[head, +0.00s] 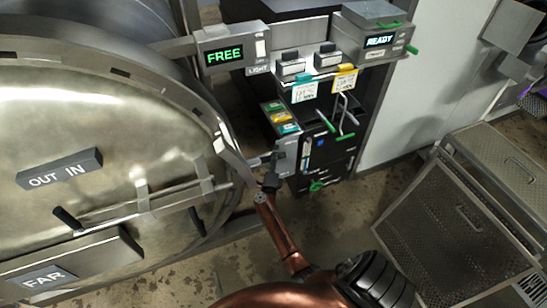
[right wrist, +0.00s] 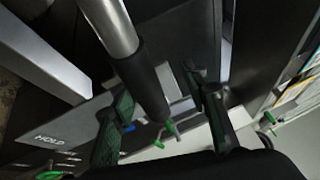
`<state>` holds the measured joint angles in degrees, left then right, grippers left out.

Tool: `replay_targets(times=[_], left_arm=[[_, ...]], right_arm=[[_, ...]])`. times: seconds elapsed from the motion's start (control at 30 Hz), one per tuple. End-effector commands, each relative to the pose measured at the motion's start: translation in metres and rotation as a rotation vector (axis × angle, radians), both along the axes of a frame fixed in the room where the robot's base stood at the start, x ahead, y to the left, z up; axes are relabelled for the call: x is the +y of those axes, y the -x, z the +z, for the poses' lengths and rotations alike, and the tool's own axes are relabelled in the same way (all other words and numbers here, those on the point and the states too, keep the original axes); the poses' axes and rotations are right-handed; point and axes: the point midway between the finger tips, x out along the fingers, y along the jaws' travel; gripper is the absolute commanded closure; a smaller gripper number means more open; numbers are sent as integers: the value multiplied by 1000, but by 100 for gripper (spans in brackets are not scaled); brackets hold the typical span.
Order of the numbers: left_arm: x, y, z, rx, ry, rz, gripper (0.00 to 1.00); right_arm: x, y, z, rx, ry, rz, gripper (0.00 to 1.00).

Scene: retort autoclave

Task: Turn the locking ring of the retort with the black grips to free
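The big round retort door (head: 95,120) fills the left of the head view, with its grey locking ring (head: 212,118) around the edge. Black grips (head: 66,218) and (head: 197,222) stick out at the lower part of the door. A display (head: 224,56) above reads FREE in green. My right gripper (head: 268,182) is at the ring's right side. In the right wrist view a metal bar with a black grip (right wrist: 143,84) reaches between my right gripper's green-tinted fingers (right wrist: 160,118). The fingers stand apart, with gaps visible beside the grip. My left gripper is not in view.
A control panel (head: 305,90) with switches, tags and green-tipped levers stands right behind my right gripper. A box (head: 380,40) reads READY. Perforated metal crates (head: 460,215) stand at the right. A plate marked FAR (head: 45,278) is at lower left.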

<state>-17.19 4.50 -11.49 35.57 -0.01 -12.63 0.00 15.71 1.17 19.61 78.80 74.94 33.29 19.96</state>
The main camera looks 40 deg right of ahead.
Motion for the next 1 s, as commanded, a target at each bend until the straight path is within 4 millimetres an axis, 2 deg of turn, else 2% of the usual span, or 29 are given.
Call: replay_targets(times=[0.03,0.1,0.73,0.87,1.0], left_arm=[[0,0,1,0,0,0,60],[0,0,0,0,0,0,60],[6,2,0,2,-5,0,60],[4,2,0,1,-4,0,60],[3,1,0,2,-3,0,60]], right_arm=[[-5,0,9,-9,13,-7,65],[-4,0,8,-8,12,-6,61],[1,1,1,-1,3,0,61],[10,9,-2,0,2,2,61],[28,25,-6,1,0,1,61]])
